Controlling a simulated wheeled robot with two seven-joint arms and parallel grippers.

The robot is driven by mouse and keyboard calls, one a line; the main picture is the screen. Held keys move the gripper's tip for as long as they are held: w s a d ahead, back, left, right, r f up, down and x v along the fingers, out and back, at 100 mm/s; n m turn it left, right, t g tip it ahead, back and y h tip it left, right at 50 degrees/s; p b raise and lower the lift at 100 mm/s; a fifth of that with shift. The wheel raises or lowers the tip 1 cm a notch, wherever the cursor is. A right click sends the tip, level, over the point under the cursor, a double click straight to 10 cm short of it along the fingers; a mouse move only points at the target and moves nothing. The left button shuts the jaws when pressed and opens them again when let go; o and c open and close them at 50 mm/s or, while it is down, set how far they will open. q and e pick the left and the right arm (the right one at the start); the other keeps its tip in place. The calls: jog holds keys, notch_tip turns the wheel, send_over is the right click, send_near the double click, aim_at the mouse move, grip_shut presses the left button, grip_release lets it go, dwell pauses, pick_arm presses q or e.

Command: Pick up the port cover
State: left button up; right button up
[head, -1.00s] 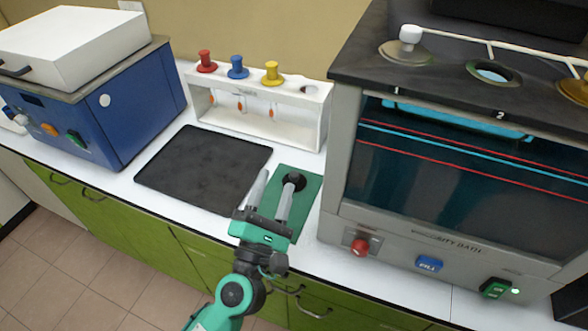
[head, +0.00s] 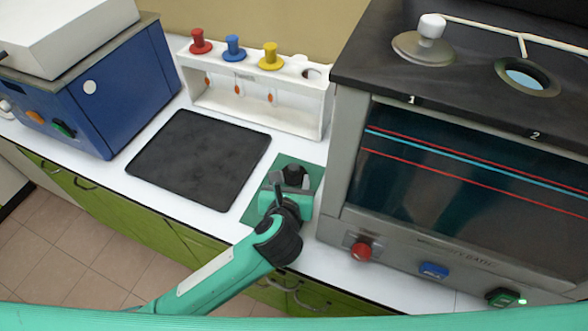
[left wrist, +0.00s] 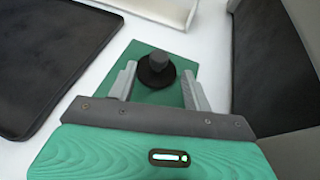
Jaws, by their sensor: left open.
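The port cover (head: 293,174) is a small black cap with a knob, standing on a green mat (head: 316,176). In the left wrist view the port cover (left wrist: 157,72) shows a grey knob on a wider dark base, upright on the green mat (left wrist: 143,50). My left gripper (left wrist: 157,86) is open, with one finger on each side of the cover and visible gaps to both. In the head view my left gripper (head: 290,190) is low over the mat, and its fingers are partly hidden by its own body and wrist. My right gripper is not in view.
The grey viscosity bath (head: 345,190) stands close on the right, with open port 2 (head: 527,78) on top. A black tray (head: 200,160) lies left of the mat. A white rack (head: 300,115) with red, blue and yellow stoppers stands behind. A blue machine (head: 120,100) is far left.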

aim_at(293, 171)
pick_arm(q)
jog(key=x, duration=0.3)
jog(key=shift+w+f+p, duration=0.15)
jog(key=shift+w+p, duration=0.2)
jog(key=shift+w, duration=0.15)
jog(key=x, duration=0.3)
jog(key=shift+w+f+p, duration=0.15)
jog(key=shift+p, duration=0.2)
jog(key=shift+w+f, duration=0.2)
jog(key=shift+w, duration=0.15)
jog(key=shift+c, duration=1.3)
jog(key=c, duration=0.8)
